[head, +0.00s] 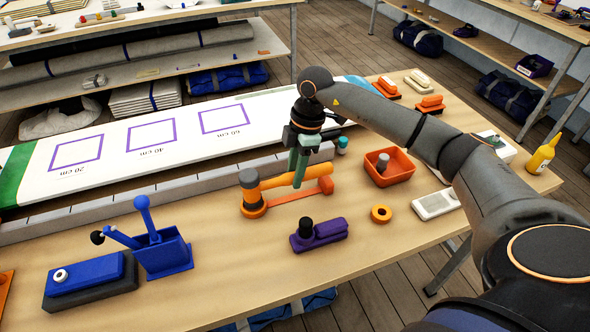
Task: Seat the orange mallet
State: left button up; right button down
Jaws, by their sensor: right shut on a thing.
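The orange mallet (277,183) is over the middle of the table in the head view, its grey-capped head at the left and its handle running right. My right gripper (299,177) comes down from above and is shut on the handle. Directly below lies an orange bar-like piece (298,195) with a raised block at its right end. The lower end of the mallet's head is close to its left end; I cannot tell whether they touch. The fingers hide part of the handle. My left gripper is out of view.
A purple block (320,234) with a black knob, an orange ring (381,214) and an orange bin (389,168) are near. A blue holder (164,254) with upright handles stands left. The long white marked board (115,150) lies behind. The table's front middle is clear.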

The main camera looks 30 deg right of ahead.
jog(key=shift+b+x, duration=0.45)
jog(key=shift+x, duration=0.5)
jog(key=shift+d, duration=0.2)
jog(key=shift+c, duration=2.2)
grip_release()
jog(key=v, duration=1.2)
jog(key=shift+r+b, duration=0.25)
jog(key=shift+b, duration=0.1)
